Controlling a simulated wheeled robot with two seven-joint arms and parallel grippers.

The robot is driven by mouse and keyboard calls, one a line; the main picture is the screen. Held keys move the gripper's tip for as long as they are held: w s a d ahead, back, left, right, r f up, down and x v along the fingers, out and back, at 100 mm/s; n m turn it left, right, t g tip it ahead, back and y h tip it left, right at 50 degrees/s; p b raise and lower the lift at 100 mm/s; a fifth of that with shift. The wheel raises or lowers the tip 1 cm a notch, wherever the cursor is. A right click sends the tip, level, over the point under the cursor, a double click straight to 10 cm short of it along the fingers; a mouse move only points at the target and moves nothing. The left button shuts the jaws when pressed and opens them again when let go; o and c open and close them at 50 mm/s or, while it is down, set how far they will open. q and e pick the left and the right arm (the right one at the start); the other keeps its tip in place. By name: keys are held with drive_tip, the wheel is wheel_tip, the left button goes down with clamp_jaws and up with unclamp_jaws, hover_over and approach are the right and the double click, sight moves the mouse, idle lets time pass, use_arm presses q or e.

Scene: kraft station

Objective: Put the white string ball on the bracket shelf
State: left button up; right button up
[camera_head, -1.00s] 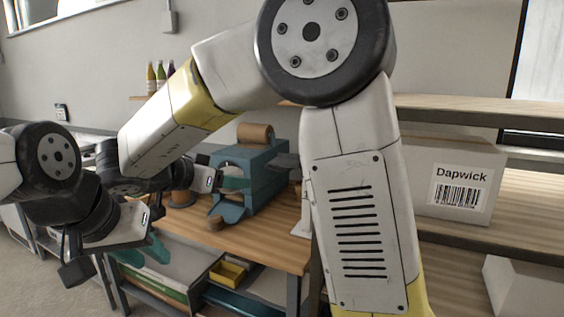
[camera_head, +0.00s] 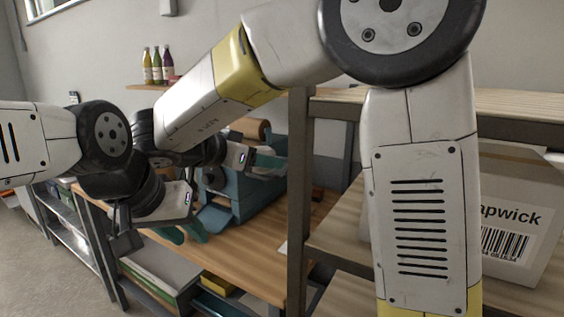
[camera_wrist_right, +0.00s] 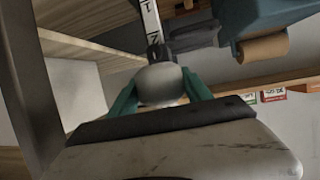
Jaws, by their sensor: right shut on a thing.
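The white string ball (camera_wrist_right: 161,84) sits between the teal fingers of my right gripper (camera_wrist_right: 160,92) in the right wrist view, held off any surface. In the head view my right gripper (camera_head: 268,162) is in front of the teal machine, and the ball cannot be made out there. A small wooden wall shelf (camera_head: 140,87), likely the bracket shelf, is on the back wall at upper left, beyond my right forearm. My left gripper (camera_head: 182,234) hangs low in front of the bench, its teal fingers apart and empty.
Several bottles (camera_head: 158,66) stand on the wall shelf. The teal machine (camera_head: 237,200) with a brown roll (camera_head: 249,128) is on the wooden bench (camera_head: 262,262). A rack post (camera_head: 298,190) stands close on the right, with a Dapwick box (camera_head: 520,200) on the rack. Floor is clear at lower left.

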drive_tip(key=w+d, duration=0.1)
drive_tip(key=w, duration=0.4)
drive_tip(key=w+d+f, duration=0.1)
drive_tip(key=w, duration=0.4)
drive_tip(key=w+d, duration=0.1)
drive_tip(key=w, duration=0.4)
drive_tip(key=shift+f, duration=0.25)
drive_tip(key=shift+w+f, duration=0.15)
drive_tip(key=shift+f, duration=1.6)
drive_tip(key=o, duration=1.1)
drive_tip(key=shift+f, duration=0.15)
drive_tip(key=shift+o, duration=0.2)
drive_tip(key=shift+r, duration=0.2)
drive_tip(key=v, duration=1.2)
